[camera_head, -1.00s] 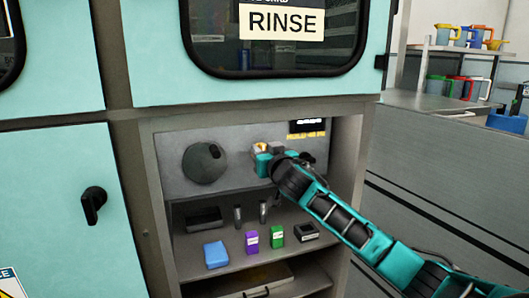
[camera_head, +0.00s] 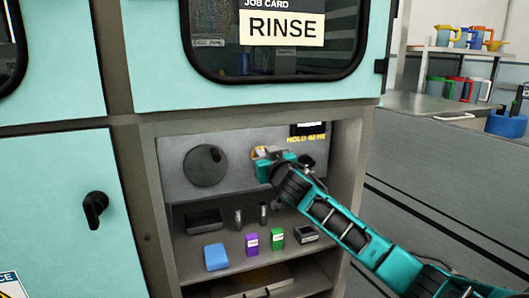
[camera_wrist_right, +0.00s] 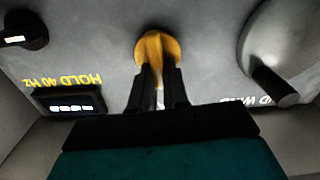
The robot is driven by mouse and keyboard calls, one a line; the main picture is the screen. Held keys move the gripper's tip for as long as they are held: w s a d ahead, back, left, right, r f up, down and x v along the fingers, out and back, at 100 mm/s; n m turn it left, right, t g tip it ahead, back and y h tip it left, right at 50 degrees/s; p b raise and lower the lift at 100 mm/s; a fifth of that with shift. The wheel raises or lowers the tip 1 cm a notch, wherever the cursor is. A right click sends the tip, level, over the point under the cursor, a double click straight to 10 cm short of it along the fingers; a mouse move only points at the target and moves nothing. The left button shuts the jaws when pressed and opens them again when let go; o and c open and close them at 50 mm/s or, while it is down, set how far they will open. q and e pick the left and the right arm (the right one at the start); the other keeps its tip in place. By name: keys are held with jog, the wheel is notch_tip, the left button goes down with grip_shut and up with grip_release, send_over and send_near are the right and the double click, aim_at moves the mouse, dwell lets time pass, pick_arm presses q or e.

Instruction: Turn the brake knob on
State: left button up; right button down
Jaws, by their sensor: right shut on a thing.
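A yellow knob (camera_head: 259,152) sits on the grey control panel (camera_head: 232,142) inside the cabinet recess. In the right wrist view the yellow knob (camera_wrist_right: 158,47) is at top centre, between the fingertips. My right gripper (camera_head: 264,158) is shut on this knob, and its dark fingers (camera_wrist_right: 157,85) reach up to it. The gripper hides part of the knob in the head view. No brake label is readable, so I cannot confirm the knob's name from the panel. My left gripper is not in view.
A large grey dial (camera_head: 205,166) is left of the yellow knob. Below, a shelf holds a blue block (camera_head: 216,257), purple and green boxes and dark trays.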

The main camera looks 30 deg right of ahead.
jog(key=n+p, duration=0.2)
jog(key=n, duration=0.3)
jog(key=a+f+n+p, duration=0.1)
jog(key=n+p, duration=0.2)
jog(key=n, duration=0.3)
jog(key=n+p, duration=0.3)
jog(key=n, duration=0.2)
jog(key=shift+w+a+f, duration=0.15)
jog(key=shift+f, duration=0.1)
jog(key=shift+n+p, duration=0.3)
jog(key=shift+n, duration=0.2)
jog(key=c, duration=1.3)
grip_release()
jog(key=shift+c, duration=0.2)
jog(key=shift+o, duration=1.1)
